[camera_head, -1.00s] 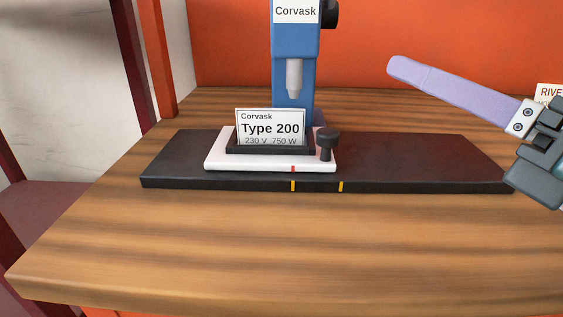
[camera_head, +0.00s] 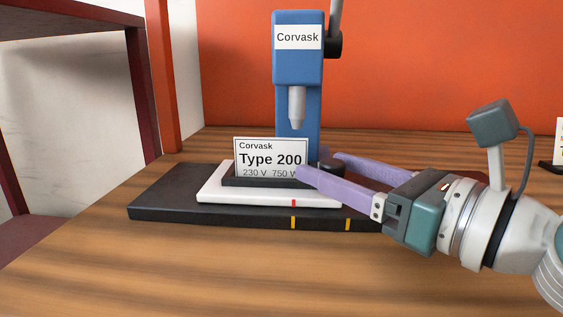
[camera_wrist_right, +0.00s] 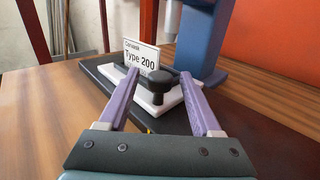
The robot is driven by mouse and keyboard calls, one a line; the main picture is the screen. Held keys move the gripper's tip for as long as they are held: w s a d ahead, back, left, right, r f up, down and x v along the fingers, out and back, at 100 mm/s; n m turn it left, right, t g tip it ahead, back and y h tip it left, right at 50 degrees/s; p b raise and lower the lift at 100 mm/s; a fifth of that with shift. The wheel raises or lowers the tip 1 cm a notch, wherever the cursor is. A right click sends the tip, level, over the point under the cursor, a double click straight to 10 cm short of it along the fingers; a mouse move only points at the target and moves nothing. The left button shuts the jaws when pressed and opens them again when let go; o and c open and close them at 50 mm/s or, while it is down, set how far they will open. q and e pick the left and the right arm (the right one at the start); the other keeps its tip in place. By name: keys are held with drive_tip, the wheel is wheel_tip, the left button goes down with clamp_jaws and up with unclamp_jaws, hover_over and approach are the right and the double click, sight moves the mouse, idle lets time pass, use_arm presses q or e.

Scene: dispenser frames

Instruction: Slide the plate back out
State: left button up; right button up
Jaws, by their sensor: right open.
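The white plate (camera_head: 230,196) lies on the black base (camera_head: 170,212) under the blue press. Its red mark (camera_head: 293,203) lines up with the left yellow mark (camera_head: 293,222) on the base's front edge; another yellow mark (camera_head: 347,224) is further right. A black knob stands at the plate's right end; it shows best in the right wrist view (camera_wrist_right: 158,84). My right gripper (camera_head: 318,165) is open, its purple fingers on either side of the knob. I cannot tell whether they touch it. The near finger partly hides the knob in the head view. My left gripper is not in view.
The blue press (camera_head: 298,60) with its grey nozzle (camera_head: 297,108) stands close behind the plate. A "Type 200" card (camera_head: 268,156) stands upright in a dark holder on the plate. The wooden table (camera_head: 180,270) is clear in front.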

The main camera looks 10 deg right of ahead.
drive_tip(key=shift+w+a, duration=0.2)
drive_tip(key=shift+w, duration=0.2)
drive_tip(key=shift+c, duration=0.2)
clamp_jaws()
idle(1.0)
